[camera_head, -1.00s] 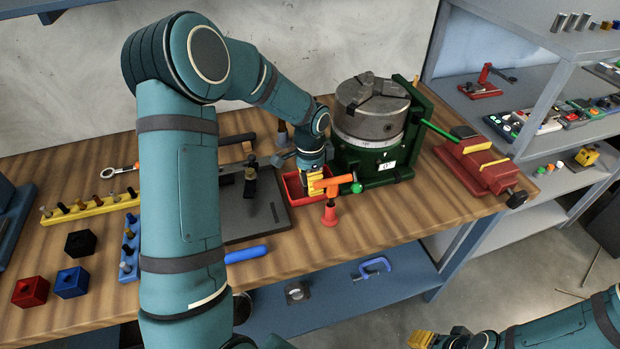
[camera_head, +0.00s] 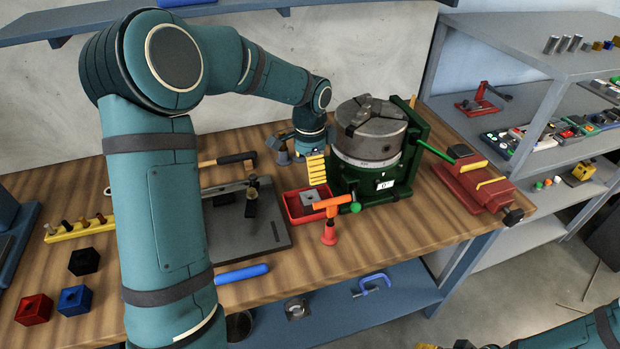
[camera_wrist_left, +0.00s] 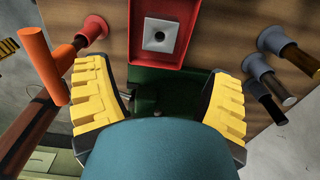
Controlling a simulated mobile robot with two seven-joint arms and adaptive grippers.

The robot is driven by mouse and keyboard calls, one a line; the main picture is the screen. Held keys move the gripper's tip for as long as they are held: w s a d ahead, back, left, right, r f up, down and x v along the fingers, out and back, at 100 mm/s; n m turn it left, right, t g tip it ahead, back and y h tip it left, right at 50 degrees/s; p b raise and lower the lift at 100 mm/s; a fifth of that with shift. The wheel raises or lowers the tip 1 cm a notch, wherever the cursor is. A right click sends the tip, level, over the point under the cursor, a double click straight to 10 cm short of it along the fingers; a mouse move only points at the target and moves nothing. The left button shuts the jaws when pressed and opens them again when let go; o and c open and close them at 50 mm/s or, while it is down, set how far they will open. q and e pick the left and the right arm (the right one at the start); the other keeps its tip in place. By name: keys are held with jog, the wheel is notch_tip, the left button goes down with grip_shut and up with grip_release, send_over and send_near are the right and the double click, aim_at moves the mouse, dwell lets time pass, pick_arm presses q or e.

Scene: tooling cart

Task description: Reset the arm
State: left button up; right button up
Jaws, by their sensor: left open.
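My left gripper (camera_head: 316,168) has yellow ridged fingers and is above the bench, just behind the red tray and beside the green and grey chuck fixture (camera_head: 370,140). In the left wrist view my left gripper (camera_wrist_left: 160,110) is open, with nothing between its fingers. A grey square piece with a hole (camera_wrist_left: 159,36) lies in the red tray (camera_wrist_left: 184,58). The tray also shows in the head view (camera_head: 292,207). My right gripper (camera_head: 445,346) is barely in view at the bottom edge, and its fingers are cut off.
An orange-handled tool (camera_head: 333,203) stands in front of the tray. A hammer (camera_head: 228,159) and a dark plate (camera_head: 270,235) lie left of it. A red vise (camera_head: 475,182) sits at the bench's right end. A blue-grey shelf (camera_head: 545,95) stands beyond.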

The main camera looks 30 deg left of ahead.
pick_arm(q)
jog(key=shift+r, duration=0.65)
jog(key=shift+r, duration=0.1)
